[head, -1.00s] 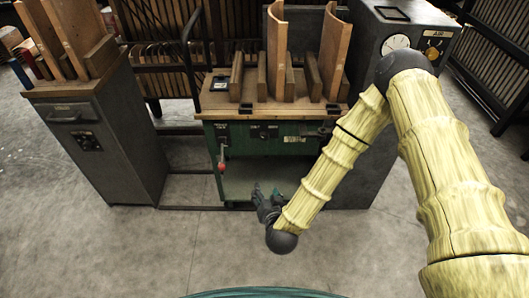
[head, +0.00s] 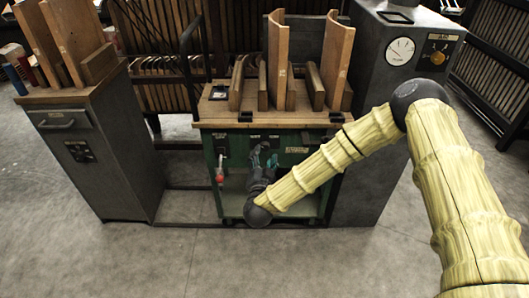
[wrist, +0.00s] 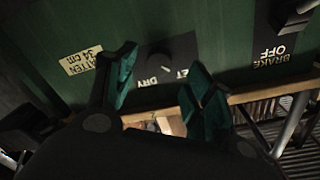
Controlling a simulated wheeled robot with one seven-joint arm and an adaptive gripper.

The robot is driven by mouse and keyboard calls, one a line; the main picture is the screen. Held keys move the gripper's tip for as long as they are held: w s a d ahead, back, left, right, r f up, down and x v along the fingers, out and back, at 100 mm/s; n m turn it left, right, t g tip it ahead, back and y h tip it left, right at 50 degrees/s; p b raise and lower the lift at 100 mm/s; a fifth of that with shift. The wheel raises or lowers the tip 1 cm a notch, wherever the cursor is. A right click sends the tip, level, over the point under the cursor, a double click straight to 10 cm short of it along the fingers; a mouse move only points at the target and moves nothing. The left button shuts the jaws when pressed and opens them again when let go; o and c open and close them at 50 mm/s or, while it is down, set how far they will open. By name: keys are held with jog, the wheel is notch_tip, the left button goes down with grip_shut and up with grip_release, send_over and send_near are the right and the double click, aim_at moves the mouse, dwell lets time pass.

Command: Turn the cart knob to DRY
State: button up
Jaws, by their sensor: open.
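The green cart (head: 235,152) stands in the middle of the head view. Its dark knob (wrist: 154,49) sits on a black plate marked WET / DRY (wrist: 158,78), upside down in the wrist view. The knob is dim, and I cannot tell which word it points to. In the head view my gripper covers most of the knob area. My gripper (head: 264,160) is open and empty in front of the panel. In the wrist view its teal-padded fingers (wrist: 161,86) are spread on either side of the plate, seemingly short of the knob; contact is not visible.
A brake lever with a red ball (head: 220,178) hangs left of my gripper. A BATTEN 34 cm label (head: 297,150) is at right. Curved wooden pieces (head: 277,62) stand on the cart top. Grey cabinets flank the cart, left (head: 118,160) and right (head: 375,110).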

aim_at(264, 149)
jog(key=shift+w+d, duration=0.15)
jog(key=shift+w, duration=1.9)
jog(key=c, duration=1)
